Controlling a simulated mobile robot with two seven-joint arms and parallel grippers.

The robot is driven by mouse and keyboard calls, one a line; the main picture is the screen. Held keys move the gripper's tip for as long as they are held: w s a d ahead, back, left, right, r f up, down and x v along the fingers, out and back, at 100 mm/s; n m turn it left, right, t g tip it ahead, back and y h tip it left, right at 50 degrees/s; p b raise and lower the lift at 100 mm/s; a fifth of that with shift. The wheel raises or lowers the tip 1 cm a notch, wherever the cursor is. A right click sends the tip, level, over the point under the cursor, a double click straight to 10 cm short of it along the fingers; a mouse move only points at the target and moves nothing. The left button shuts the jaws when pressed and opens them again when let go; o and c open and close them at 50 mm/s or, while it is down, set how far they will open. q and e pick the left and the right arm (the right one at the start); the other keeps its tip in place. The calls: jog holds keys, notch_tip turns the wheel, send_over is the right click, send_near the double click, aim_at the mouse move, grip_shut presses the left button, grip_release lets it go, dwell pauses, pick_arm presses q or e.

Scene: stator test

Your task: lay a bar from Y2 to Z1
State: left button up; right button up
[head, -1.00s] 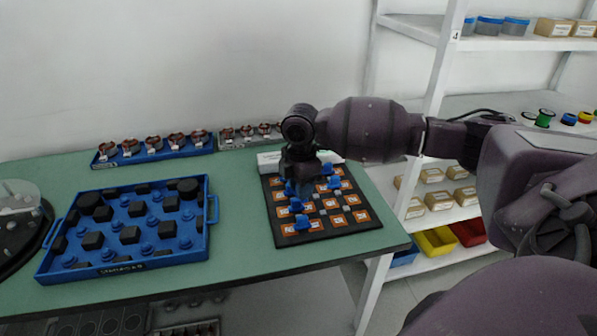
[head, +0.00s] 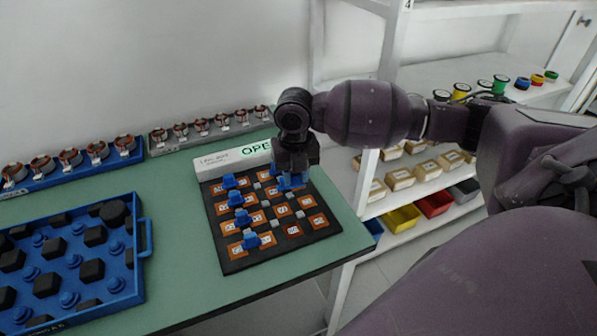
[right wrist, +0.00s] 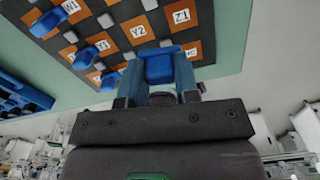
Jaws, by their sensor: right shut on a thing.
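The dark terminal board (head: 283,245) with orange labelled tiles lies on the green table. In the right wrist view the tiles Y2 (right wrist: 138,31) and Z1 (right wrist: 181,16) sit side by side beyond my fingers. My right gripper (head: 290,178) is over the board's back right part. In the right wrist view my right gripper (right wrist: 160,84) is shut on a blue bar (right wrist: 160,66), which shows just short of Y2 and Z1. I cannot tell whether the bar touches the board. Blue bars (head: 250,240) sit along the board's left side. My left gripper is out of view.
A white strip reading OPEN (head: 228,160) stands along the board's back edge. A blue tray (head: 140,285) of dark blocks and blue pegs is at left. Racks of copper coils (head: 200,127) line the back. White shelves (head: 400,219) with bins stand at right.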

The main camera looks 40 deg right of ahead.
aim_at(295, 183)
jog(key=shift+s+a+r+n, duration=0.1)
jog(key=shift+a+n, duration=0.1)
jog(key=shift+n, duration=0.7)
jog(key=shift+f+b, duration=0.35)
jog(key=shift+f, duration=0.3)
jog(key=shift+d+f+b, duration=0.1)
jog(key=shift+f+b, duration=0.95)
jog(key=shift+f, duration=0.85)
jog(key=shift+f+b, duration=0.25)
jog(key=shift+b, duration=0.05)
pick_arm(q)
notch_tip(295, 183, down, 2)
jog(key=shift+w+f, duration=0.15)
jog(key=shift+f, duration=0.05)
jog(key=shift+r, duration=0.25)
pick_arm(e)
jog(key=shift+r, duration=0.1)
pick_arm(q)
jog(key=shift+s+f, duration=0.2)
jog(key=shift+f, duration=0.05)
pick_arm(e)
jog(key=shift+f, duration=0.75)
